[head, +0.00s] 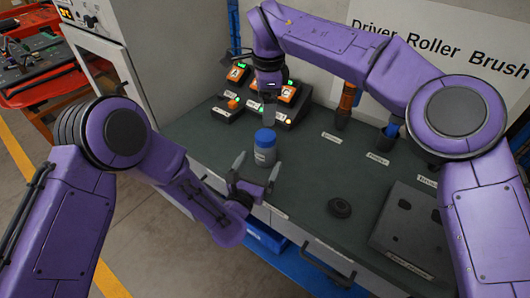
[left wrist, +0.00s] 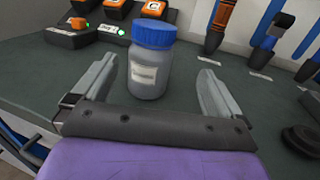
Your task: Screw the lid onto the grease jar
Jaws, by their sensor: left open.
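The grease jar (head: 264,156), grey and translucent with a pale label, stands upright on the dark bench top. The blue lid (head: 265,137) sits on top of it; how tightly cannot be told. Both show in the left wrist view, the jar (left wrist: 149,73) and the ribbed lid (left wrist: 154,34). My left gripper (head: 257,168) is open and empty, low at the near side of the jar. In the left wrist view its fingers lie left and right of the jar, with gaps. My right gripper (head: 269,111) points down behind and above the lid, apart from it; its opening is not clear.
Chargers with orange and green parts (head: 236,75) stand at the back. Upright tools, one orange (head: 347,97) and one blue (head: 390,130), stand along the wall. A black round piece (head: 339,207) and a grey box (head: 412,228) are on the right. Bench top left of the jar is clear.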

